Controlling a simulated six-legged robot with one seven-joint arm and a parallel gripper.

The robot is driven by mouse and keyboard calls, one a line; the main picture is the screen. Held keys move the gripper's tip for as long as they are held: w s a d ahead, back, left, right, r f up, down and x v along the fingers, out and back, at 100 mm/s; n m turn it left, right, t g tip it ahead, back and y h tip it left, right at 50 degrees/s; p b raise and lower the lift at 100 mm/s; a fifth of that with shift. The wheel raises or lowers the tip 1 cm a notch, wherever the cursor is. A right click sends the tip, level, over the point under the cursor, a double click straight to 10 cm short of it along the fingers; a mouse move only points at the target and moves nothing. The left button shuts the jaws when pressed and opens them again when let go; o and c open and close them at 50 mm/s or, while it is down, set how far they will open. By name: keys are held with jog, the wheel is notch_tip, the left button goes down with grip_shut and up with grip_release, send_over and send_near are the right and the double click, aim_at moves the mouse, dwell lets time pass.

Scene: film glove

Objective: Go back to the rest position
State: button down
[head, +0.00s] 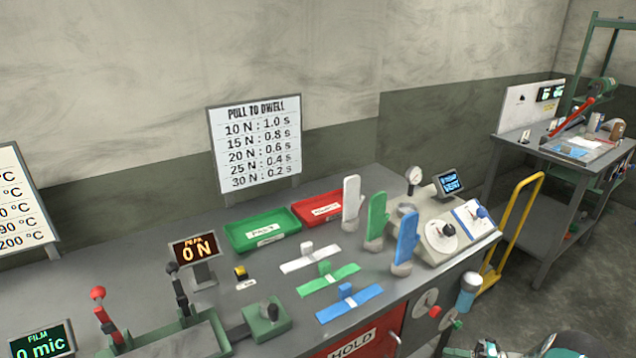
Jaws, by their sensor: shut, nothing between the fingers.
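My gripper cannot be made out in the head view. A dark rounded part and some small metal parts show at the bottom right edge, cut off by the frame. I cannot tell whether they belong to my arm. The grey workbench (265,268) fills the lower middle. White, green and blue glove forms (378,218) stand upright on it. White, green and blue film strips (327,280) lie flat in front of the trays.
A green tray (236,245) and a red tray (336,205) lie at the back. A dial console (440,245) stands at the bench's right end. Levers (105,315) stand at front left. A yellow hand cart (520,225) and a side table (560,158) are at right, with bare floor beside.

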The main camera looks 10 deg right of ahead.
jog(key=w+a+r+n+g+h, duration=0.1)
jog(key=a+r+n+g+h, duration=0.3)
jog(key=a+r+n, duration=0.75)
jog(key=w+a+r+n+g+h, duration=0.1)
jog(key=a+r+n+g+h, duration=0.2)
jog(key=a+r+n+g, duration=0.75)
jog(key=s+a+r+n+t+h, duration=0.4)
jog(key=s+r+n+t, duration=0.2)
jog(key=s+r+n, duration=0.3)
jog(key=s+a+r+n+t+h, duration=0.4)
jog(key=s+a+r+n+t, duration=0.1)
jog(key=s+r+n, duration=0.4)
jog(key=shift+s+n+t+h, duration=0.4)
jog(key=shift+s+n, duration=0.2)
jog(key=shift+n, duration=0.1)
